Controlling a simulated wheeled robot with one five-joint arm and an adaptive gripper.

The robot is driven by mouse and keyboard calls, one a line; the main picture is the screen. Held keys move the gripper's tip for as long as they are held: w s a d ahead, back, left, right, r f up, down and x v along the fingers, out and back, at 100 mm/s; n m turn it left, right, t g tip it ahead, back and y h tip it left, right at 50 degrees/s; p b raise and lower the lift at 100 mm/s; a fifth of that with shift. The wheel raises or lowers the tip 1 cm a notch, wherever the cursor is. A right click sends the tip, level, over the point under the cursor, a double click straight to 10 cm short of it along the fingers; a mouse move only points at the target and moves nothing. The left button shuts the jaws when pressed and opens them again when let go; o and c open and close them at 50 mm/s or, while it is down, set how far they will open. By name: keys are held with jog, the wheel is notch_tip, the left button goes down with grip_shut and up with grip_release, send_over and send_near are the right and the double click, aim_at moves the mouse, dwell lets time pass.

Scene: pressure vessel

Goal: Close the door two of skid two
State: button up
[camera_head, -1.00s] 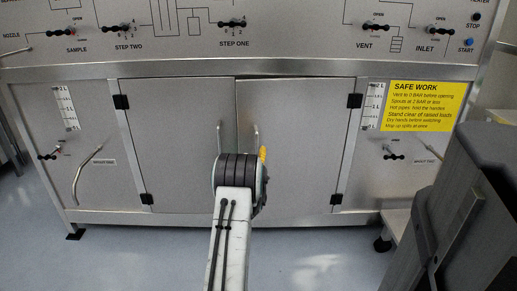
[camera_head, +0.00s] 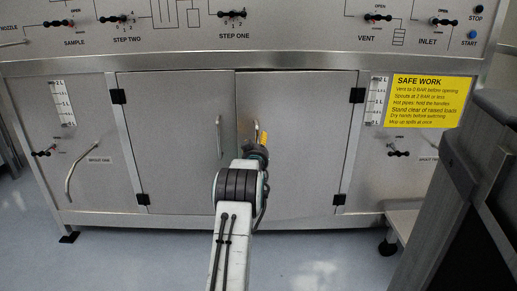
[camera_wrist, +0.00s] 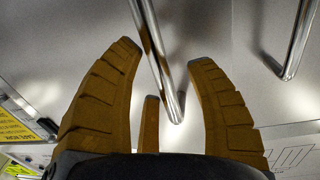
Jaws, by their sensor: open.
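The grey skid cabinet has a left door (camera_head: 170,150) and a right door (camera_head: 305,150), each with an upright bar handle near the middle seam. The right door looks nearly flush; a small remaining gap cannot be ruled out. My gripper (camera_head: 264,140) is in front of the right door at its handle (camera_head: 256,132), partly hidden by my arm. In the wrist view my gripper (camera_wrist: 166,52) is open, with its brown fingers on either side of the right door's handle (camera_wrist: 160,60). Contact cannot be told. The left door's handle (camera_wrist: 298,40) stands apart to the right there.
A panel of valves (camera_head: 232,14) runs above the doors. A yellow safety sign (camera_head: 430,100) is at the right. A bent spout (camera_head: 80,175) sticks out at the left. A dark grey bin-like object (camera_head: 490,150) stands close at the right. Floor is clear in front.

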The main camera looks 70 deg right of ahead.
jog(key=shift+d, duration=0.2)
jog(key=shift+c, duration=0.3)
grip_shut()
dwell(0.3)
